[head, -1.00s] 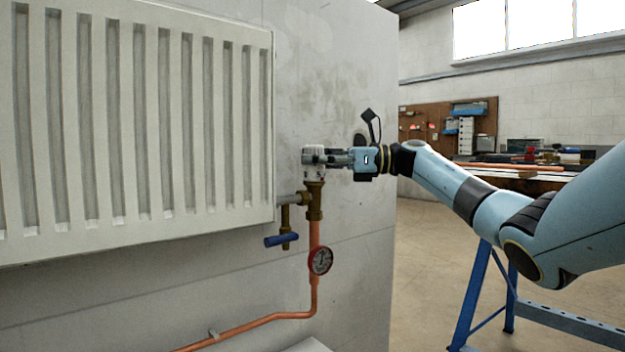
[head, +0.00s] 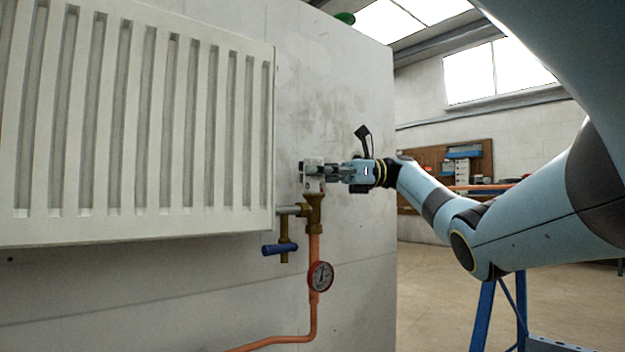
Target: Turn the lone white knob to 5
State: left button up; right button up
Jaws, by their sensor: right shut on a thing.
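The white knob (head: 313,186) sits on top of the brass valve (head: 314,208) at the lower right corner of the radiator. My right gripper (head: 318,170) reaches in from the right and is shut on the knob. Its fingers hide most of the knob, and no number on it can be read. My left gripper is not in the head view.
The white radiator (head: 140,120) hangs on the grey wall panel to the left. A blue lever handle (head: 280,249), a red-rimmed gauge (head: 320,276) and a copper pipe (head: 311,318) are below the valve. A blue trestle (head: 483,318) stands at right.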

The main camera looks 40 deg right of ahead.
jog(key=shift+d, duration=0.1)
jog(key=o, duration=1.2)
jog(key=shift+o, duration=0.2)
jog(key=v, duration=0.7)
jog(key=shift+d, duration=0.25)
